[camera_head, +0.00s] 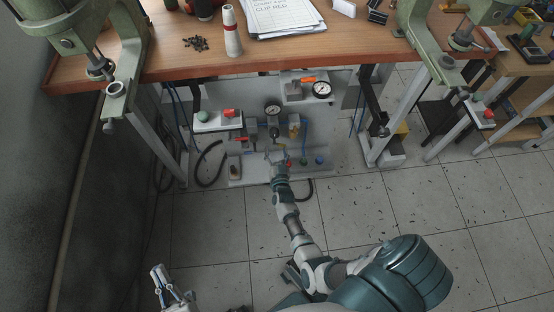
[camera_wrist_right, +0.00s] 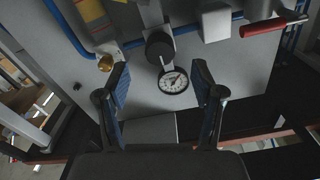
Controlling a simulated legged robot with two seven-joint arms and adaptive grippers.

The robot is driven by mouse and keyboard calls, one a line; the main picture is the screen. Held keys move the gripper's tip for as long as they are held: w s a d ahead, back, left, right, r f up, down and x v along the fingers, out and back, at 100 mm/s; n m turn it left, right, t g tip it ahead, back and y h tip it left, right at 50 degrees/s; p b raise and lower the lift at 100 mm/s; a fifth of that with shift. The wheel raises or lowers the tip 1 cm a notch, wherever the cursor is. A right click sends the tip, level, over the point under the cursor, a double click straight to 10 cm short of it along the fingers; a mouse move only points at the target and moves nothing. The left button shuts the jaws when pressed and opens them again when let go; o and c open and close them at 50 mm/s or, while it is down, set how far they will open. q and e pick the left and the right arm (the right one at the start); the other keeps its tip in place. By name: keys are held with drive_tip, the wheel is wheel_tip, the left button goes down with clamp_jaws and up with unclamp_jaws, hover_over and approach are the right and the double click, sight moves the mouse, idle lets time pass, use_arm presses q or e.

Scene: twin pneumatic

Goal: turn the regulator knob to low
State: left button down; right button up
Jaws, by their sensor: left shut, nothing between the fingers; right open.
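In the right wrist view a round black knob (camera_wrist_right: 159,45), which looks like the regulator knob, sits on a grey fitting. A round white-faced gauge (camera_wrist_right: 173,82) is just below it. My right gripper (camera_wrist_right: 160,66) is open, with its blue-padded fingers on either side of the knob and gauge; I cannot tell whether they touch anything. In the head view my right gripper (camera_head: 277,158) reaches the pneumatic assembly under the bench and hides part of it. A gauge (camera_head: 272,110) shows there above the gripper. My left gripper (camera_head: 171,284) is shut and empty, low at left, far from the assembly.
The wooden bench (camera_head: 170,62) overhangs the assembly, with metal legs either side. A second gauge (camera_head: 322,89) is at upper right. A red-handled lever (camera_wrist_right: 272,25) and a brass fitting (camera_wrist_right: 105,62) flank the knob. The tiled floor (camera_head: 215,225) in front is open.

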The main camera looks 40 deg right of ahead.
drive_tip(key=shift+v, duration=2.2)
